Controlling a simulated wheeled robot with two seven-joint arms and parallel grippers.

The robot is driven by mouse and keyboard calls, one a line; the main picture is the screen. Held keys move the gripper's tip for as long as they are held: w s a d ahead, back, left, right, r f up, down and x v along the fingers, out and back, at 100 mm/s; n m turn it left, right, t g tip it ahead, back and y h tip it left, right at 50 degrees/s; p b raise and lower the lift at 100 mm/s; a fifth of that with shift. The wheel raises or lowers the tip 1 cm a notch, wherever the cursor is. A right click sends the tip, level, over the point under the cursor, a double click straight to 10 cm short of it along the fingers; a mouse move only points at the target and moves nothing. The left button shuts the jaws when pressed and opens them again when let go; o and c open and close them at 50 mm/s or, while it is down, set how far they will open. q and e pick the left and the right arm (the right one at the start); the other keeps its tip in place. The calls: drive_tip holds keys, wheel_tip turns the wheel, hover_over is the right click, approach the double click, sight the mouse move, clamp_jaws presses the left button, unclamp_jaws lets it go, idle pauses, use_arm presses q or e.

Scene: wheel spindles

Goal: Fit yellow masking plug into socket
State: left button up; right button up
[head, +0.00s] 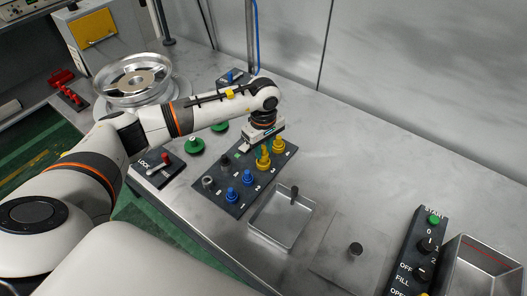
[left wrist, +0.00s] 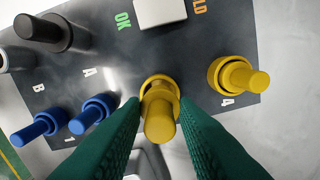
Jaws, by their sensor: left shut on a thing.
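The dark plug board (head: 222,172) lies on the metal bench in the head view. My left gripper (left wrist: 160,122) has green fingers, shut on a yellow masking plug (left wrist: 160,125). This plug points toward the wrist camera and has a yellow collar around its base; I cannot tell how deep it sits. A second yellow plug (left wrist: 235,78) stands to its right, apart from the fingers. In the head view two yellow plugs (head: 263,157) show beside my gripper's body; its fingertips are hard to make out. Two blue plugs (left wrist: 92,113) stand to the left. My right gripper is not in view.
A wheel (head: 133,80) stands at the back left. A LOCK lever box (head: 157,168) is left of the board, a switch panel (head: 421,258) at the right.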

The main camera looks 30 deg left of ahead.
sight(263, 147)
use_arm(q)
wheel_tip(263, 147, down, 2)
drive_tip(key=shift+f+p, duration=0.2)
drive_tip(key=shift+p, duration=0.1)
drive_tip(key=shift+f, duration=0.3)
drive_tip(key=o, duration=0.9)
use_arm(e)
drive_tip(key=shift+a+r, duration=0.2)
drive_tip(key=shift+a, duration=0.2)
use_arm(q)
drive_tip(key=shift+o, duration=0.2)
drive_tip(key=shift+r, duration=0.25)
drive_tip(key=shift+w+r+b, duration=0.1)
drive_tip(key=shift+r+b, duration=0.2)
drive_tip(key=shift+r, duration=0.05)
wheel_tip(263, 147, up, 11)
drive_tip(key=b, duration=0.3)
drive_tip(key=shift+r, duration=0.1)
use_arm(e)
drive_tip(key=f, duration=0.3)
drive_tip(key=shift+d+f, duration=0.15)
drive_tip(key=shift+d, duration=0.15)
